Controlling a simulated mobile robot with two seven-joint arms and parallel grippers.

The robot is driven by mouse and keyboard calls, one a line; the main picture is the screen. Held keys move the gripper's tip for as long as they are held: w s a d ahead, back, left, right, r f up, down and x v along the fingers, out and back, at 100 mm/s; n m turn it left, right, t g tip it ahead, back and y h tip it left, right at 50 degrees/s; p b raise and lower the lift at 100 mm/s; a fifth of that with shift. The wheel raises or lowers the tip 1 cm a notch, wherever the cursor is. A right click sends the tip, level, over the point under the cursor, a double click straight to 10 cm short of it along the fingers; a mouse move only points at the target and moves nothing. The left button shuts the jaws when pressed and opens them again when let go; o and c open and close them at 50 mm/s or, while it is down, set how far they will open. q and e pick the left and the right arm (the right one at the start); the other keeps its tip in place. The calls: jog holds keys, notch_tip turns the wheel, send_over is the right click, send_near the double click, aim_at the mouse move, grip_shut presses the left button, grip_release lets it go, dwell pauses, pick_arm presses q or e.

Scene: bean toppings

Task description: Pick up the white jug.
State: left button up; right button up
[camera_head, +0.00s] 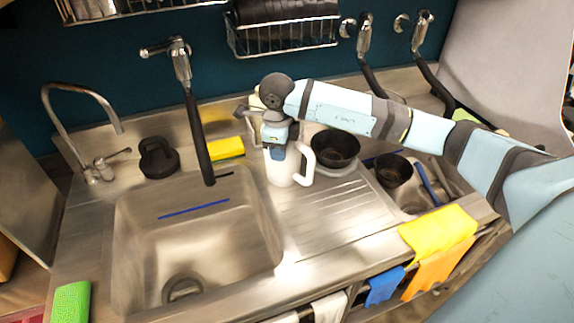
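The white jug (281,173) stands upright on the steel counter, just right of the large sink basin. Its handle (306,167) faces right. My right gripper (278,148) points down at the top of the jug, with its arm reaching in from the right. The gripper covers the jug's rim, so I cannot tell whether the fingers touch it or how far apart they are. My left gripper is not in view.
A black bowl (335,147) sits right of the jug, and another dark bowl (393,170) stands near the right sink. A yellow sponge (226,148) lies behind left. A black spray hose (198,140) hangs over the large basin (200,240). The ribbed drainboard (340,217) in front is clear.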

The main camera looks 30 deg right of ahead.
grip_shut()
jog(key=shift+r, duration=0.1)
